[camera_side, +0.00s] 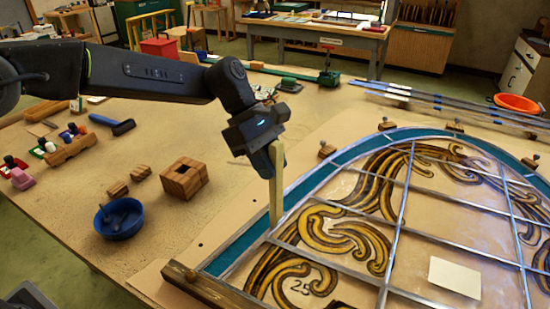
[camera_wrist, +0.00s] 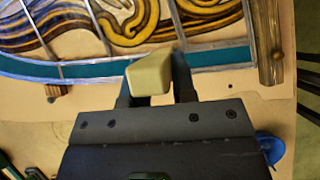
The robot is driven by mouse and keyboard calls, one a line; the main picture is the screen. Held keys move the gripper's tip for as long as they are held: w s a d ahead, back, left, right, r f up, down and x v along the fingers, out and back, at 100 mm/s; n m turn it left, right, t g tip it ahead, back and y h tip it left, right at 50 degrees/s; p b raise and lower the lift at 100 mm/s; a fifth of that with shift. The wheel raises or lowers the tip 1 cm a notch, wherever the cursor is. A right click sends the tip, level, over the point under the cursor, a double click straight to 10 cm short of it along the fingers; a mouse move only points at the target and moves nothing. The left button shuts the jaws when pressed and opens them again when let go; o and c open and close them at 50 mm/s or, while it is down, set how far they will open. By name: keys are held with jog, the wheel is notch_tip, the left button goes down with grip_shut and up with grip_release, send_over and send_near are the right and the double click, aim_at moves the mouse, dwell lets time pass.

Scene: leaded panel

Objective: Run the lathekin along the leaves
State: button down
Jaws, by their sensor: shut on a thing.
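My gripper (camera_side: 272,158) is shut on the lathekin (camera_side: 277,190), a pale, flat wooden stick held roughly upright. In the side view its lower end is at the teal border strip along the near-left edge of the leaded panel (camera_side: 420,200); I cannot tell whether it touches. In the wrist view the lathekin (camera_wrist: 150,74) shows end-on between the fingers (camera_wrist: 153,88), with the teal border (camera_wrist: 90,70) just beyond. The panel has an arched top, grey lead lines called leaves here and painted brown-gold scrolls.
A wooden batten (camera_side: 215,290) lies along the panel's near edge. Wooden blocks with nails (camera_side: 327,150) stand around the arch. A blue bowl (camera_side: 118,218), a square wooden block (camera_side: 184,178) and a blue-handled brush (camera_side: 113,124) lie left. A white card (camera_side: 455,277) lies on the panel.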

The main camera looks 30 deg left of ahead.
jog(key=shift+s+a+f, duration=0.1)
jog(key=shift+s+a, duration=0.1)
jog(key=shift+s, duration=0.65)
jog(key=shift+s+a, duration=0.15)
jog(key=shift+s, duration=0.7)
jog(key=shift+s, duration=0.1)
jog(key=s+a, duration=0.1)
jog(key=s, duration=0.5)
jog(key=shift+s+a, duration=0.15)
jog(key=shift+s, duration=0.05)
jog(key=shift+s+a, duration=0.2)
jog(key=shift+s, duration=0.85)
jog(key=shift+s+a, duration=0.2)
jog(key=shift+s, duration=0.85)
jog(key=shift+s, duration=0.1)
jog(key=shift+s+a, duration=0.15)
jog(key=shift+s, duration=0.7)
